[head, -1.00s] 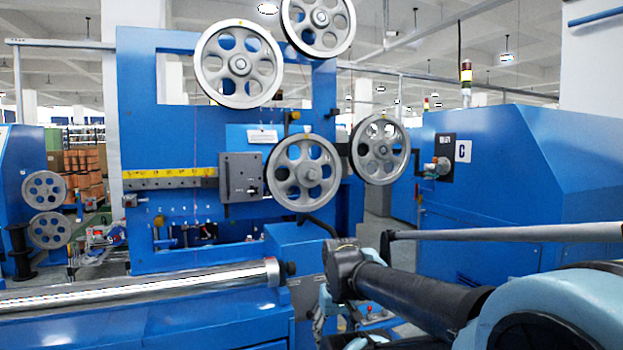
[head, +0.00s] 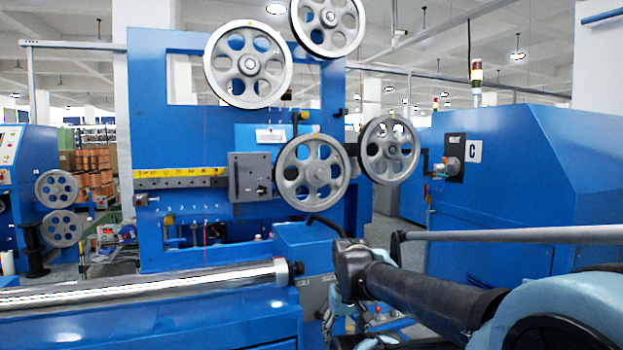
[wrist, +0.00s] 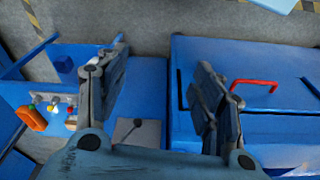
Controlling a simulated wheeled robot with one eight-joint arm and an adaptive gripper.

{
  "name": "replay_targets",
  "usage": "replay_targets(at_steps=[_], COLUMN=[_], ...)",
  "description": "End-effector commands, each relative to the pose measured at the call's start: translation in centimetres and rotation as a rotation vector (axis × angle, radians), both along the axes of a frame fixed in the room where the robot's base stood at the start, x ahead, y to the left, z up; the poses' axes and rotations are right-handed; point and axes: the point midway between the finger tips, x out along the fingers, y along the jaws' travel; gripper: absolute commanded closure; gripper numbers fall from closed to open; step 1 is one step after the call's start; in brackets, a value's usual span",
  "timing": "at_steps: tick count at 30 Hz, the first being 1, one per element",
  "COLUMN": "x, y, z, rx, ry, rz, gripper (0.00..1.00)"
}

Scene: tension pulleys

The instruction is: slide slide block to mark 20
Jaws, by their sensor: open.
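The slide block (head: 250,177) is a dark grey plate on the blue machine's front panel in the head view. It sits at the right end of the yellow scale (head: 180,172), on the dark rail (head: 180,184) beneath it. The scale's numbers are too small to read surely. A spoked grey pulley (head: 312,173) stands just right of the block. In the wrist view my gripper (wrist: 165,75) is open and empty, pointing down over blue machine parts and floor. It is apart from the slide block, which the wrist view does not show.
A shiny roller (head: 150,286) lies across the front left, below the panel. More pulleys (head: 248,64) hang above. A blue cabinet (head: 520,190) fills the right side. In the wrist view a red handle (wrist: 240,85) is on a blue surface, and grey floor shows at the top.

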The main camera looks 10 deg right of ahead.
Motion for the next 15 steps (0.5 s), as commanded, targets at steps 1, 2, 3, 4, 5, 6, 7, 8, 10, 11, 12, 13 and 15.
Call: replay_targets(at_steps=[1, 2, 3, 4, 5, 6, 7, 8, 10, 11, 12, 13, 15], x=[0.0, 0.0, 0.0, 0.0, -0.1, -0.6, -0.4, -0.1, 1.1, 1.8, 2.9, 3.8, 6.0], y=[0.0, 0.0, 0.0, 0.0, 0.1, 0.2, 0.5, 0.8, 2.0, 2.7, 3.7, 4.6, 6.7], z=[0.0, 0.0, 0.0, 0.0, 0.2, 0.6, 0.8, 1.0, 1.9, 2.4, 3.2, 4.0, 5.8], rx=[0.0, 0.0, 0.0, 0.0, 0.003, 0.009, 0.016, 0.027, 0.067, 0.089, 0.124, 0.152, 0.218], ry=[0.0, 0.0, 0.0, 0.0, -0.004, -0.015, -0.02, -0.025, -0.046, -0.06, -0.082, -0.101, -0.156], rz=[0.0, 0.0, 0.0, 0.0, 0.003, 0.009, 0.018, 0.032, 0.079, 0.105, 0.144, 0.177, 0.255], gripper=[0.39, 0.39, 0.41, 0.48, 0.55, 0.64, 0.71, 0.77, 0.81, 0.81, 0.81, 0.81, 0.81])
